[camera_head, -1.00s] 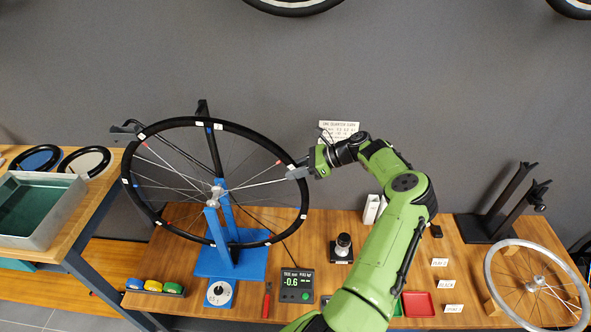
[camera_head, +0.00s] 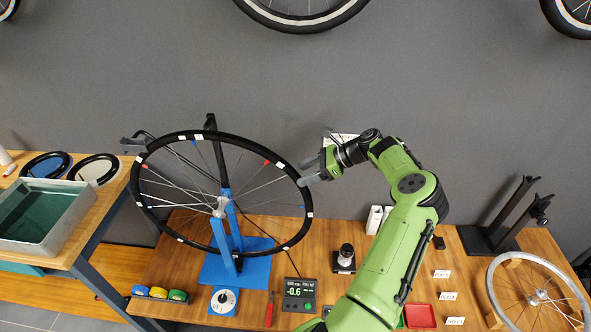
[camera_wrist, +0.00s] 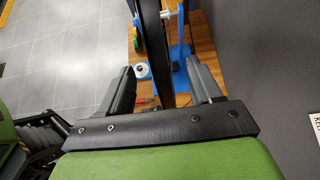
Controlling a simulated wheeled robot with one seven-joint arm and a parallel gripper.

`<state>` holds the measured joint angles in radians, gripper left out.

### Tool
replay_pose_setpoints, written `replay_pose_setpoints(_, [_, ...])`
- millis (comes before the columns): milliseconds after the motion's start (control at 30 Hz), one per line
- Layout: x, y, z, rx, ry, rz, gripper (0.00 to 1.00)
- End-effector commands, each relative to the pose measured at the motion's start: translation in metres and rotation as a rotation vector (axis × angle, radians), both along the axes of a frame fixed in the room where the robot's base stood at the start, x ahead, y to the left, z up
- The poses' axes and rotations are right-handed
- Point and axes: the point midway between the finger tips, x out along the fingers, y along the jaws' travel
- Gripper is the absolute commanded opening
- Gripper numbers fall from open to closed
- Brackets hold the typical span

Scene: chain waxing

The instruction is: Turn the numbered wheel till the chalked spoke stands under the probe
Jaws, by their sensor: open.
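The black-rimmed wheel (camera_head: 167,226) stands tilted in a blue stand (camera_head: 262,262), with white labels, too small to read, and red and blue marks near the rim. Several spokes look pale; I cannot tell which is chalked. A dark grey bracket (camera_head: 134,141) sits at the wheel's upper left; I cannot tell whether it is the probe. My gripper (camera_head: 306,172) is at the wheel's right edge, jaws open. In the wrist view, the black rim (camera_wrist: 152,45) runs between the two spread fingers of my gripper (camera_wrist: 160,82), with gaps visible on both sides.
A meter (camera_head: 299,294) reading -0.6, a round dial (camera_head: 223,301), red-handled pliers (camera_head: 270,310) and tape rolls (camera_head: 160,293) lie in front. A metal tray (camera_head: 45,220) is at left. A bare wheel (camera_head: 540,295) and black stand (camera_head: 500,225) are at right.

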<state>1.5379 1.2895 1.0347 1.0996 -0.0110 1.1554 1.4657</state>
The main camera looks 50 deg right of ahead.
Motion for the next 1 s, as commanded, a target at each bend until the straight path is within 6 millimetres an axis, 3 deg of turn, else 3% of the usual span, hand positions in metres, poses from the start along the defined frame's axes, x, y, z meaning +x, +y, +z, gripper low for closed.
replay_pose_setpoints(33, [-0.008, -0.007, 0.019, 0.0, 0.0, -0.004, 0.64])
replay_pose_setpoints(133, [-0.023, -0.019, 0.028, -0.001, -0.001, -0.004, 0.64])
replay_pose_setpoints(267, [-0.035, -0.028, 0.034, 0.001, 0.001, -0.001, 0.64])
replay_pose_setpoints(467, [-0.036, -0.028, 0.034, 0.001, 0.001, 0.0, 0.64])
replay_pose_setpoints(633, [-0.022, -0.017, 0.045, -0.02, 0.025, 0.004, 0.64])
replay_pose_setpoints(767, [-0.017, -0.013, 0.038, -0.017, 0.025, 0.002, 0.64])
replay_pose_setpoints(1000, [0.012, 0.011, 0.011, -0.017, 0.024, 0.005, 0.64])
